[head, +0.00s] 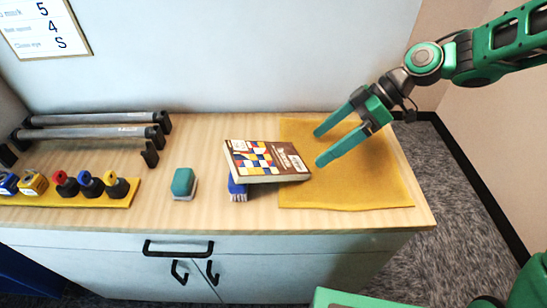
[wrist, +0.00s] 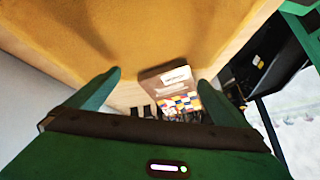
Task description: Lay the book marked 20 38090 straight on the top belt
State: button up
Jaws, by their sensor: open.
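In the wrist view the book (wrist: 178,92) shows beyond and between the open fingers. I cannot make out a top belt in either view.
A green and white eraser-like block (head: 184,183) stands left of the book. Several coloured-knob items sit on a yellow strip (head: 120,195) at left, with grey rollers (head: 95,133) behind. Drawer handles (head: 178,248) project in front.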

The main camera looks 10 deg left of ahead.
aim_at(269, 156)
jog(key=a+n+g, duration=0.1)
jog(key=a+r+n+g+y, duration=0.1)
jog(key=n, duration=0.1)
jog(key=a+n+y, duration=0.1)
jog(key=shift+s+a+r+g, duration=0.25)
jog(key=shift+s+r+g, duration=0.05)
jog(key=shift+s+g, duration=0.1)
jog(key=n, duration=0.1)
jog(key=a+r+n+g+y, duration=0.1)
jog(key=shift+s+r+n, duration=0.1)
jog(key=shift+s+n, duration=0.05)
jog(key=shift+n, duration=0.15)
jog(key=shift+s+a, duration=0.15)
jog(key=shift+s, duration=0.05)
jog(key=x, duration=0.5)
jog(key=shift+x, duration=2.65)
jog(key=shift+s, duration=0.1)
jog(key=shift+d, duration=0.2)
jog(key=c, duration=1.2)
